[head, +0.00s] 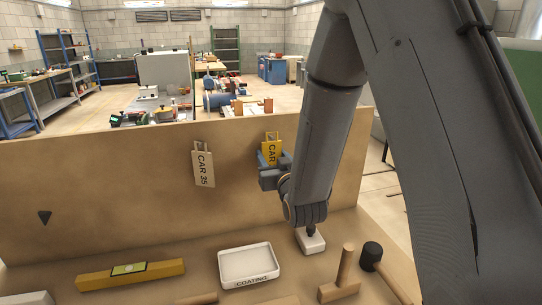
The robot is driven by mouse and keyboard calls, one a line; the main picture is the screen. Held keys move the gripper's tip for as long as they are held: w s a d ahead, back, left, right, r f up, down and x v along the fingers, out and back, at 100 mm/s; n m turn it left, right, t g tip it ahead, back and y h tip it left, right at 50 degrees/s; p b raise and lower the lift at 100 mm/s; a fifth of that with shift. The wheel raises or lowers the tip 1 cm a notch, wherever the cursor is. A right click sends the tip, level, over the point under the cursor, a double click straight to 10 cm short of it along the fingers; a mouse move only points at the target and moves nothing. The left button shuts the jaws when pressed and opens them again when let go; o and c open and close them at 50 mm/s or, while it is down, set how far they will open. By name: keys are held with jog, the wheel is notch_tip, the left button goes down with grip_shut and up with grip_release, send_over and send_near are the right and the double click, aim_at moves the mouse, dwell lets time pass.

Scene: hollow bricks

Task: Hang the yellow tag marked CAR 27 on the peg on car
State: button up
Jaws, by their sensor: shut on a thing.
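The yellow tag (273,146) is upright in front of the upper part of the tan board, with its loop at the top. Only "CAR" can be read on it; its lower part is hidden by my gripper. My gripper (267,160) is shut on the yellow tag, and my arm comes down from the upper right. A cream tag marked CAR 35 (203,169) hangs slightly tilted on the board, to the left of my gripper. I cannot make out a free peg, and I cannot tell whether the yellow tag touches the board.
The tan board (110,190) stands behind the bench. In front lie a yellow level (100,281), a white tray marked COATING (246,265), a white block with a dark handle (311,243), a wooden mallet (343,273) and a black-headed mallet (372,253).

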jog(key=s+d, duration=0.1)
jog(key=s, duration=0.5)
jog(key=shift+s+d+r+p, duration=0.2)
jog(key=shift+s+r+p, duration=0.1)
jog(key=shift+s+r, duration=0.1)
dwell(1.0)
dwell(0.3)
jog(key=s+d+p, duration=0.1)
jog(key=s+p, duration=0.5)
jog(key=p, duration=0.1)
dwell(0.7)
